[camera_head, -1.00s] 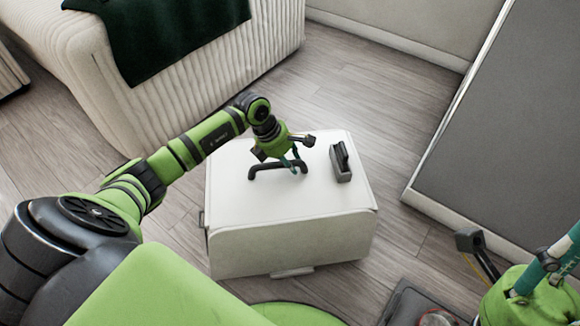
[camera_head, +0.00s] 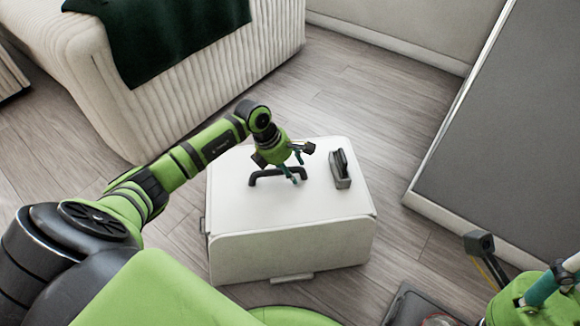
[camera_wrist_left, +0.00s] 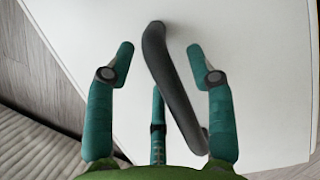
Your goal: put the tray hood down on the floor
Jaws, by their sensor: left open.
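The tray hood appears to be the white box (camera_head: 290,240) with rounded edges, standing upright on the wooden floor in the head view. A black arched handle (camera_head: 266,175) is fixed to its top. My left gripper (camera_head: 296,168) is just above the top, at the handle's right end. In the left wrist view, the open fingers of my left gripper (camera_wrist_left: 163,75) are spread to either side of the dark handle (camera_wrist_left: 170,80), with no visible grip on it. My right gripper (camera_head: 510,275) is partly cut off at the lower right, away from the hood.
A small grey holder with a black part (camera_head: 341,168) sits on the hood's top, right of the handle. A ribbed cream sofa (camera_head: 215,85) with a dark green throw (camera_head: 170,30) is behind left. A large grey panel (camera_head: 510,130) stands right. Floor (camera_head: 360,95) is clear behind the hood.

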